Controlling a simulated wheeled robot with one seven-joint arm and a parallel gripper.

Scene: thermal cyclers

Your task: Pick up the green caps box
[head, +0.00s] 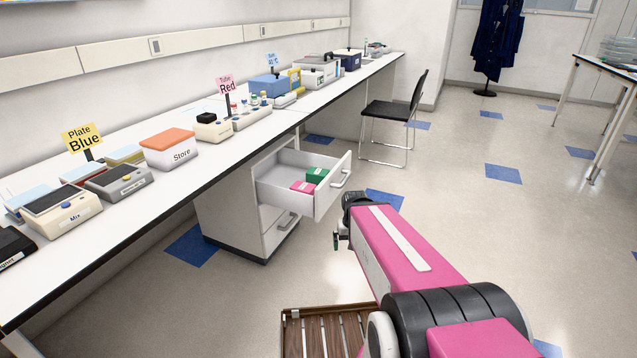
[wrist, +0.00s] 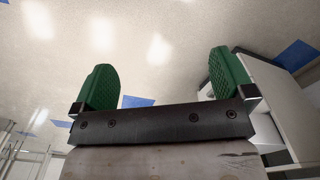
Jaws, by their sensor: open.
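The green caps box (head: 316,175) lies in an open white drawer (head: 270,196) under the bench, towards its back right. The wrist view shows floor and part of a white cabinet (wrist: 270,95), but no box.
The white bench (head: 205,160) runs along the wall with several devices, including an orange-lidded Store box (head: 170,148). A black chair (head: 398,108) stands beyond the drawer. A wooden slatted surface (head: 325,335) is at the bottom.

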